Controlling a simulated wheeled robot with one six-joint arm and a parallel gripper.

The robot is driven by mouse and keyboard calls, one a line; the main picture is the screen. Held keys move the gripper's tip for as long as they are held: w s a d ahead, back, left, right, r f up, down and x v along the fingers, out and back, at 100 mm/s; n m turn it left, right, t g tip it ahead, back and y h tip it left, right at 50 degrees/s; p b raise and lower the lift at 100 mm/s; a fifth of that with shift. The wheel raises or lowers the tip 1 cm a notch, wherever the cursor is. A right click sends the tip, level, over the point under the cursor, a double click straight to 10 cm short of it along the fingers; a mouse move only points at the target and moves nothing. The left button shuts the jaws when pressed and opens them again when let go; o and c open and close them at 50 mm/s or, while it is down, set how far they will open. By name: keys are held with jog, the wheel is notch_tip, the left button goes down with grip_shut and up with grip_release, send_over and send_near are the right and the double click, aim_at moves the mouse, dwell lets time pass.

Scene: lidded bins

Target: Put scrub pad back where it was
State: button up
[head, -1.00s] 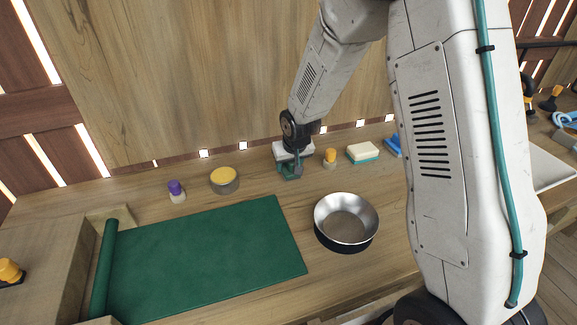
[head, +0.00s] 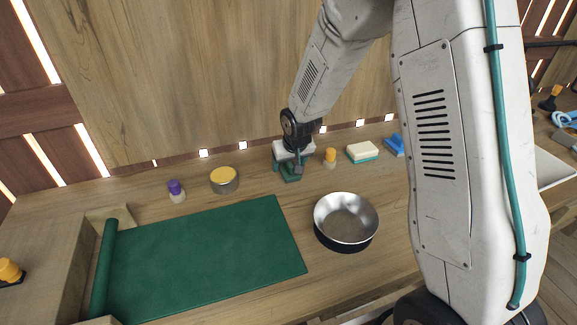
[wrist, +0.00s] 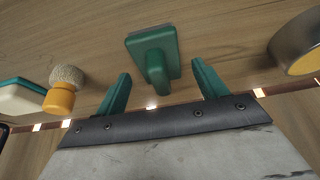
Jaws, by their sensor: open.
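A green block with an upright green handle and a dark edge, which looks like the scrub pad (wrist: 150,42), stands on the wooden bench. In the head view the scrub pad (head: 292,178) is at the back of the bench, partly hidden by my gripper. My gripper (wrist: 162,86) is open, its two green fingers apart on either side of the handle's line. Wood shows between the handle and each finger. My gripper (head: 288,166) is low over the bench in the head view.
An orange-topped brush (head: 330,158), a cream and teal sponge (head: 363,152) and a blue item (head: 394,146) stand to the right. A yellow-topped tin (head: 224,182) and a purple-topped object (head: 176,192) stand left. A metal bowl (head: 346,240) and green mat (head: 210,255) lie in front.

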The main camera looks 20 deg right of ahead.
jog(key=s+d+r+g, duration=0.2)
jog(key=s+d+r, duration=0.1)
jog(key=s+r, duration=1.95)
jog(key=s, duration=0.6)
jog(key=s+r+g, duration=0.1)
jog(key=s+r, duration=0.1)
jog(key=s, duration=0.7)
jog(key=shift+s, duration=0.15)
